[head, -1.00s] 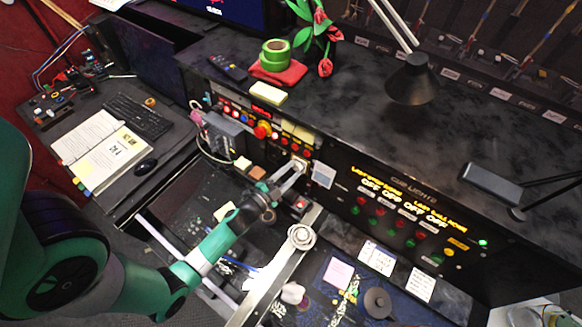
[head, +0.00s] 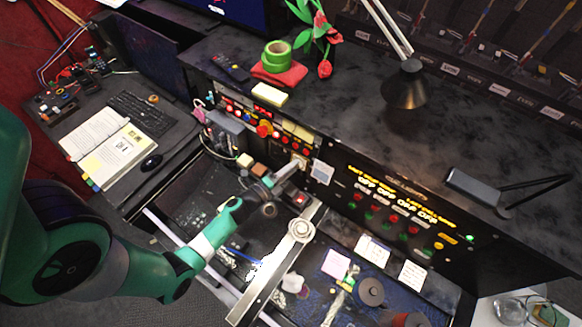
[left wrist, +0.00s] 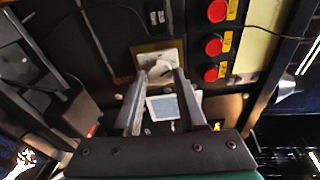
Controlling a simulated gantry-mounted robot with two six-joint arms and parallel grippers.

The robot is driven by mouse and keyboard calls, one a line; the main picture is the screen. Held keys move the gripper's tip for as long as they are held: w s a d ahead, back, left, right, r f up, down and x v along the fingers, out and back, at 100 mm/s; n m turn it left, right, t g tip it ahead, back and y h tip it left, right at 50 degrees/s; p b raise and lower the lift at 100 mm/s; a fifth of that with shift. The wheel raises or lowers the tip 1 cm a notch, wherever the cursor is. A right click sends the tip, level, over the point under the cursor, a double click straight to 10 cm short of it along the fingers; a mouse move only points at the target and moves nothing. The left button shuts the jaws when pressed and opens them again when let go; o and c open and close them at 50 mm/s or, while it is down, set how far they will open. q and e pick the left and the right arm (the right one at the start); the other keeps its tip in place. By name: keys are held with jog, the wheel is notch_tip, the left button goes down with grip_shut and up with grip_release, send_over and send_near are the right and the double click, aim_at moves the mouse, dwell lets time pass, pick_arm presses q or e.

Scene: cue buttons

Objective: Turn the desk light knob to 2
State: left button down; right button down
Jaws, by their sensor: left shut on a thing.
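The pale desk light knob (left wrist: 160,66) sits on a light square plate on the black control panel, in the upper middle of the left wrist view. In the head view its plate (head: 301,160) shows just beyond my left fingertips, with the knob mostly hidden. My left gripper (head: 293,166) reaches in from the lower left. In the left wrist view its two fingers (left wrist: 160,76) stand on either side of the knob and are shut on it. The setting the knob points to is too small to read. My right gripper is not in view.
Several red buttons (left wrist: 215,47) sit close right of the knob, and a pale blue-grey note (head: 321,172) is beside it. A grey box (head: 226,128) stands left along the panel. A silver metal bar (head: 275,268) crosses below the gripper. The black desk lamp (head: 404,88) stands above.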

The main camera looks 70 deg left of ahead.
pick_arm(q)
jog(key=shift+m, duration=0.3)
jog(key=shift+c, duration=2.4)
grip_release()
jog(key=shift+s, duration=0.1)
jog(key=shift+s+d+r, duration=0.1)
jog(key=shift+s+d, duration=0.1)
jog(key=shift+s, duration=0.1)
jog(key=p+v, duration=0.2)
jog(key=v, duration=0.8)
jog(key=shift+s+d, duration=0.15)
jog(key=shift+s, duration=0.2)
